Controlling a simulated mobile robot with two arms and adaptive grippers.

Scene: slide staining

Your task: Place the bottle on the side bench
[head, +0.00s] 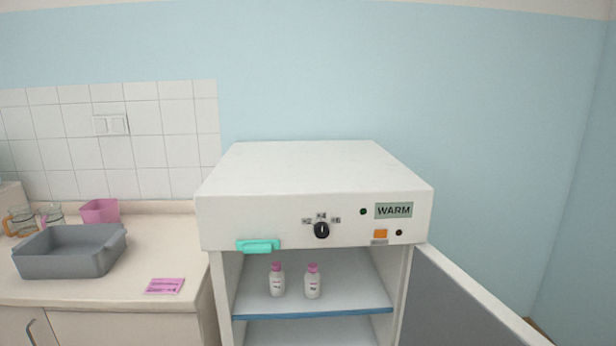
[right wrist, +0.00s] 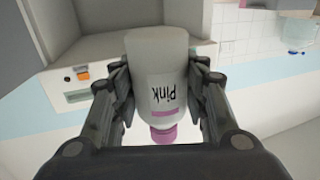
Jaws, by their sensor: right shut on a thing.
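In the right wrist view my right gripper (right wrist: 162,78) is shut on a white bottle (right wrist: 158,52) with a pink cap, its fingers on either side of the body. The label reads "Pink" and appears upside down in that picture. The bench (head: 140,262) with a pale top stands left of the cabinet in the head view. Neither gripper nor the held bottle shows in the head view.
A white cabinet (head: 310,165) marked WARM stands open, its door (head: 470,300) swung right. Two pink-capped bottles, one left (head: 277,283) and one right (head: 313,285), stand on its shelf. The bench holds a grey tub (head: 70,252), a pink card (head: 165,286) and a pink container (head: 100,211).

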